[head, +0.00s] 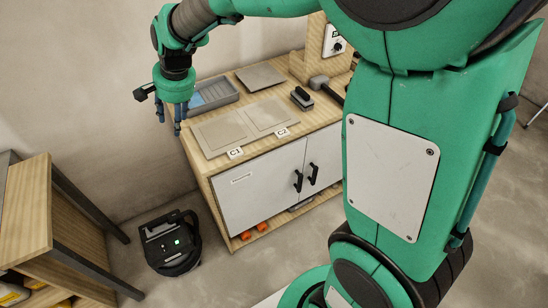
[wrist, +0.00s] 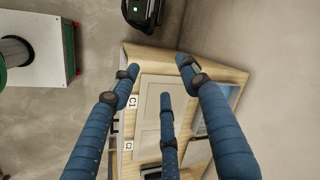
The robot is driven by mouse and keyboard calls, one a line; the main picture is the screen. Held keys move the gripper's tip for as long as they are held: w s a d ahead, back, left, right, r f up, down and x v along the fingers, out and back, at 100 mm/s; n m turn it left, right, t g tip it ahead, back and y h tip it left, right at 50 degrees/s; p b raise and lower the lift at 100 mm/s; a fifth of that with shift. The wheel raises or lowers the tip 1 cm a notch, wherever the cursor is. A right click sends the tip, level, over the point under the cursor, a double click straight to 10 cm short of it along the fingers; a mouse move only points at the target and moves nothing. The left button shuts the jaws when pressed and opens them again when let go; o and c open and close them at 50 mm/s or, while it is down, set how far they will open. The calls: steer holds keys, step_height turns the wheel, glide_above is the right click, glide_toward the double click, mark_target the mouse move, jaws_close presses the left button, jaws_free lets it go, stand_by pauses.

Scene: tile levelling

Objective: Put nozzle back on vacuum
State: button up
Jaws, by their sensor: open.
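The vacuum (head: 170,243) is a black unit with a small green light, standing on the floor left of the bench in the head view. It also shows at the top edge of the wrist view (wrist: 141,12), partly cut off. My gripper (head: 173,121) hangs fingers-down over the left end of the bench, by the grey tray. In the wrist view its blue fingers (wrist: 160,77) are spread, with nothing between them. I cannot pick out the nozzle for sure in either view.
The wooden bench (head: 203,180) carries tiles marked C1 (head: 222,132) and C2 (head: 268,115), a grey tray (head: 222,99), a black-handled block (head: 301,97) and a mallet (head: 322,84). A wooden shelf unit (head: 25,205) stands at left. Floor between it and the bench is clear around the vacuum.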

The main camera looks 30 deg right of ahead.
steer(key=s+d+r+n, duration=0.1)
steer(key=s+d+r, duration=0.2)
steer(key=s, duration=0.3)
steer(key=s+d+r+n+t, duration=0.1)
steer(key=s+d+r+n, duration=0.15)
steer(key=s, duration=0.25)
steer(key=s+d+r, duration=0.3)
steer(key=s, duration=0.3)
steer(key=s+d+n+h, duration=0.1)
steer(key=s+d+n, duration=0.1)
steer(key=s, duration=0.6)
steer(key=s+d+n+t+h, duration=0.1)
steer(key=s+d, duration=0.2)
steer(key=s, duration=0.5)
steer(key=shift+s+d+f+n, duration=0.15)
steer(key=shift+s+f+n, duration=0.1)
steer(key=shift+n, duration=0.1)
